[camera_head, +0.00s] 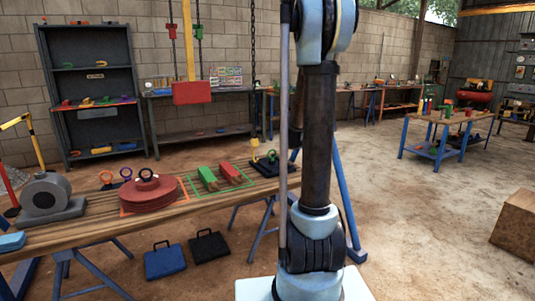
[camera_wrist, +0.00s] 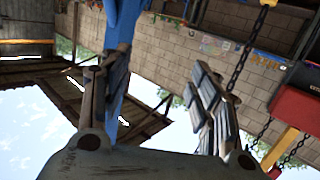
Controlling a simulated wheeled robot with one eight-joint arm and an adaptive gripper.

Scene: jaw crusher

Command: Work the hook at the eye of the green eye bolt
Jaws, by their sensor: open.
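In the head view, a dark chain (camera_head: 252,60) hangs down with a yellow hook (camera_head: 254,145) at its lower end, above the far right end of the wooden bench. A small green part, which looks like the green eye bolt (camera_head: 272,156), stands on a dark plate close below and right of the hook. Its eye is too small to make out. My gripper (camera_wrist: 158,68) shows only in the wrist view. Its two fingers are spread, with nothing between them. It points up, at wall, roof and sky, away from the bench top. My arm rises out of the head view.
The bench (camera_head: 88,232) holds a red round stack (camera_head: 152,197), green and red blocks (camera_head: 207,179) and a grey machine part (camera_head: 48,197). A red block on a yellow bar (camera_head: 192,93) hangs over it. A blue beam (camera_wrist: 122,25) passes near my fingers. Open floor lies right.

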